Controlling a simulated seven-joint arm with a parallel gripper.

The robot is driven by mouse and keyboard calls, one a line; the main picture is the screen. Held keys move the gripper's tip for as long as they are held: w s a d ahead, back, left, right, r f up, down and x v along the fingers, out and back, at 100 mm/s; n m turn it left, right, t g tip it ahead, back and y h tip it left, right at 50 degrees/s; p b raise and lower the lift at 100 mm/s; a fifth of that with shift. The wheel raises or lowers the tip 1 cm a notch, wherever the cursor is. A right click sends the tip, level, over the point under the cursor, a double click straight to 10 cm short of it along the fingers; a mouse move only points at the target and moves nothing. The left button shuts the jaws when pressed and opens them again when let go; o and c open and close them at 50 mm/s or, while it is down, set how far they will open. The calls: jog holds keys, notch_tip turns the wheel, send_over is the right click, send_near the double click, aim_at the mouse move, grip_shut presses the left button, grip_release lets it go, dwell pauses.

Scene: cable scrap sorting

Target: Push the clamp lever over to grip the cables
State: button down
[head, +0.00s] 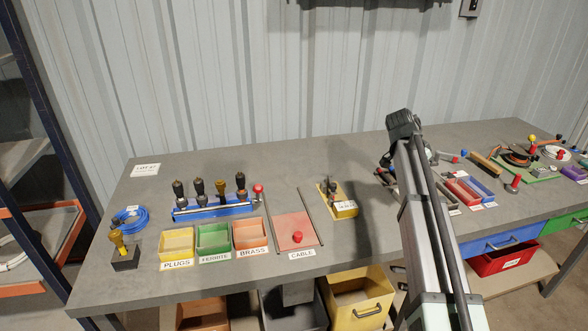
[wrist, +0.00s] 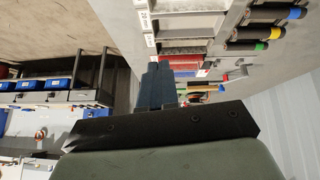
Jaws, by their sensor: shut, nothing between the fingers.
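A green board (head: 541,172) with looped orange and black cables (head: 515,155) lies toward the right of the bench in the head view. A yellow ball knob (head: 532,138) stands up near its back edge, with a red ball beside it. I cannot tell which knob belongs to the clamp lever, or how the lever stands. In the wrist view my gripper (wrist: 156,68) is shut, with its two dark fingers together and nothing between them. In the head view my arm hides most of the gripper. No contact with the board shows.
A blue rack (head: 215,208) of upright plugs, small bins and a red cable plate (head: 284,240) fill the left. The bench top behind the blue rack is clear. A corrugated wall stands behind.

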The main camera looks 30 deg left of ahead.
jog(key=s+a+g+y, duration=0.1)
jog(key=s+a, duration=0.3)
jog(key=a, duration=0.4)
jog(key=s+a+r+y, duration=0.1)
jog(key=s+a, duration=0.4)
jog(key=a, duration=0.3)
jog(key=s+a+g+y, duration=0.15)
jog(key=s+a, duration=0.25)
jog(key=a, duration=0.4)
notch_tip(320, 180, up, 3)
jog(key=m+g+y, duration=0.1)
jog(key=g+y, duration=0.1)
send_over(259, 188)
jog(key=s+d, duration=0.2)
jog(key=f, duration=0.2)
jog(key=w+a+f, duration=0.1)
jog(key=f, duration=0.4)
jog(key=shift+w+a+f, duration=0.2)
jog(key=shift+a, duration=0.1)
jog(key=shift+w+a+r, duration=0.3)
jog(key=shift+w+a, duration=0.25)
jog(key=shift+w+a+r, duration=0.3)
jog(key=shift+w+a, duration=1.4)
jog(key=shift+w+a+f, duration=0.3)
jog(key=shift+w+a, duration=0.2)
jog(key=shift+w+a+f, duration=0.25)
jog(key=shift+w+a, duration=0.2)
